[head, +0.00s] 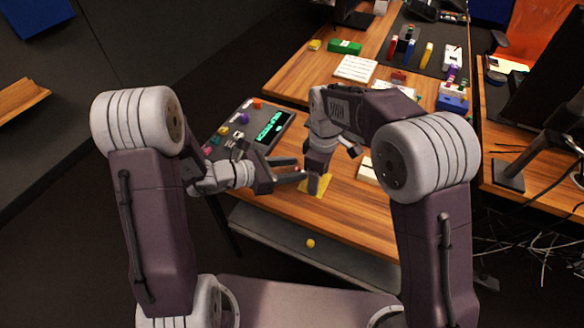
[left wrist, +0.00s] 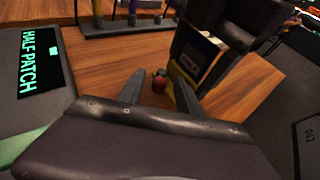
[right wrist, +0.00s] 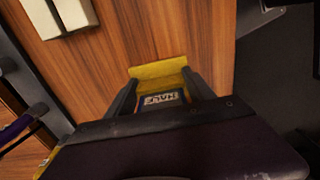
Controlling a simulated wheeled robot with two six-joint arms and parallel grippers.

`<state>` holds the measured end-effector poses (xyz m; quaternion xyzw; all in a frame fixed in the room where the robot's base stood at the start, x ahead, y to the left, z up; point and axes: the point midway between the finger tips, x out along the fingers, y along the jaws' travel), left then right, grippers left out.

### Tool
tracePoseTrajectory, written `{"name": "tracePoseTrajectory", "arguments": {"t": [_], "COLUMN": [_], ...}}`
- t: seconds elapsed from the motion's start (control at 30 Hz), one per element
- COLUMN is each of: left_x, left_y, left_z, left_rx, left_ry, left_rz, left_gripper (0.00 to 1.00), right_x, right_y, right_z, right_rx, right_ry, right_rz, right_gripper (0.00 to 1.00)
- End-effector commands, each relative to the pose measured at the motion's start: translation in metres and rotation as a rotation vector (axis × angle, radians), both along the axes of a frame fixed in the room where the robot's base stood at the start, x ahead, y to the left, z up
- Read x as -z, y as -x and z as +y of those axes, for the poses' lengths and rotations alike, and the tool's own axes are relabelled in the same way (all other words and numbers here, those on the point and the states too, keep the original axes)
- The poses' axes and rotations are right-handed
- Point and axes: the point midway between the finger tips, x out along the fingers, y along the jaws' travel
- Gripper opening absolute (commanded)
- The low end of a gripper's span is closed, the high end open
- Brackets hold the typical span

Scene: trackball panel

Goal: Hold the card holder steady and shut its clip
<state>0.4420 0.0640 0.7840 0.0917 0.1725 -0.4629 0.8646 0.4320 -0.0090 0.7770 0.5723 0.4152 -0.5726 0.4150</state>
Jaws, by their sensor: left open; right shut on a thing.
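The card holder is yellow and holds a framed card; in the right wrist view its yellow flap (right wrist: 158,72) stands beyond the card (right wrist: 160,98). My right gripper (right wrist: 160,88) is shut on the holder, one finger on each side. In the head view the holder's yellow part (head: 318,186) shows at the table's front edge, partly behind my right gripper (head: 313,181). I cannot tell whether that piece belongs to the clip.
A white block (head: 367,171) lies right of the holder. A yellow ball (head: 310,243) shows below the table's front edge. Bare wood lies around the holder.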

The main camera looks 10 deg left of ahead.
Motion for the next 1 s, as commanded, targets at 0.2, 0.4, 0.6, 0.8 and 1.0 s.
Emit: {"name": "tracePoseTrajectory", "arguments": {"t": [0.2,0.4,0.6,0.8,1.0], "left_x": [-0.0002,-0.0004,-0.0014,-0.0011,-0.0010], "left_y": [0.0000,0.0001,0.0048,0.0069,0.0068], "left_z": [0.0004,0.0004,-0.0047,-0.0044,-0.0042], "left_rx": [0.000,0.000,-0.076,-0.127,-0.127], "left_ry": [0.000,0.000,0.006,0.001,0.001], "left_rz": [0.000,0.000,0.000,-0.002,-0.002], "left_gripper": [0.24,0.00,0.00,0.00,0.00], "right_x": [-0.0002,-0.0002,-0.0001,0.0000,0.0001], "right_y": [-0.0001,-0.0001,0.0001,0.0001,0.0000], "right_z": [0.0001,0.0001,0.0001,0.0003,0.0002], "right_rx": [0.000,0.000,0.000,0.000,0.000], "right_ry": [0.000,0.000,0.000,0.000,0.000], "right_rz": [0.000,0.000,0.000,0.000,0.000], "right_gripper": [0.18,0.18,0.18,0.18,0.18]}}
